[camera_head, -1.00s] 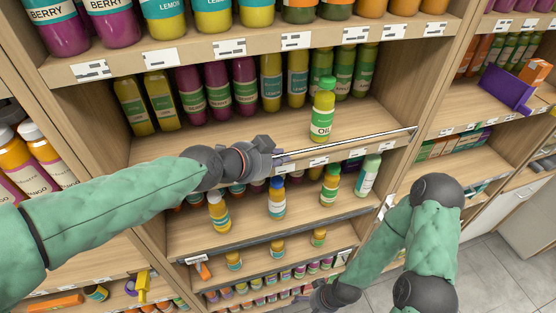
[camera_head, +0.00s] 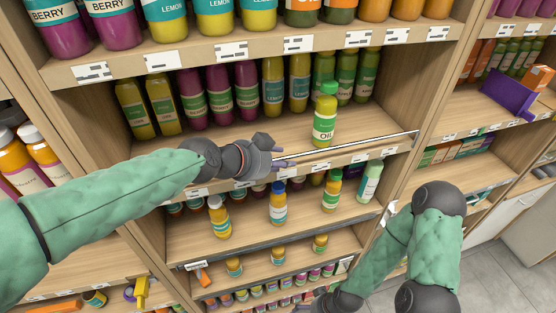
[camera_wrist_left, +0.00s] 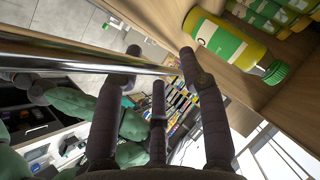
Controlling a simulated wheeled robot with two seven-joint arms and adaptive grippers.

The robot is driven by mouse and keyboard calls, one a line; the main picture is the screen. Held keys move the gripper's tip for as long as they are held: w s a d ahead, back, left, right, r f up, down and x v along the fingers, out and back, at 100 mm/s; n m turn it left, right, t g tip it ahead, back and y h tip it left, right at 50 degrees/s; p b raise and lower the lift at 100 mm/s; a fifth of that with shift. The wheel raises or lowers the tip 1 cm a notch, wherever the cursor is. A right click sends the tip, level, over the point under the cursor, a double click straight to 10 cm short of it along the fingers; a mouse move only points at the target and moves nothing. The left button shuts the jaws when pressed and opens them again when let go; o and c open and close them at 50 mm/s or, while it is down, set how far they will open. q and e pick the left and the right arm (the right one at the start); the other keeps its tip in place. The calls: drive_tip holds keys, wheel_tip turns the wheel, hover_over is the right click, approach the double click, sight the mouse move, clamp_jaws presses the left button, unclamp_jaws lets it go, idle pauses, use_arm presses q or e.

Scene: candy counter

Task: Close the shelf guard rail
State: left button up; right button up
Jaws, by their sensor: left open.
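The shelf guard rail (camera_head: 350,150) is a thin shiny metal bar along the front edge of the middle shelf, running right from my left gripper to the right side panel. My left gripper (camera_head: 283,163) is open at the rail's visible left end. In the left wrist view the rail (camera_wrist_left: 60,63) crosses at the fingers of my left gripper (camera_wrist_left: 158,75); whether they touch it is unclear. My left arm hides the rail further left. My right gripper (camera_head: 318,304) is low at the bottom edge, partly cut off, and its fingers are unclear.
A green-capped oil bottle (camera_head: 325,115) stands on the middle shelf (camera_head: 200,150) just behind the rail; it also shows in the left wrist view (camera_wrist_left: 230,45). Several juice bottles (camera_head: 220,92) line the back. Shelves with bottles lie above and below. Floor (camera_head: 480,255) is free at lower right.

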use_arm(q)
drive_tip(key=v, duration=1.2)
drive_tip(key=shift+f, duration=0.1)
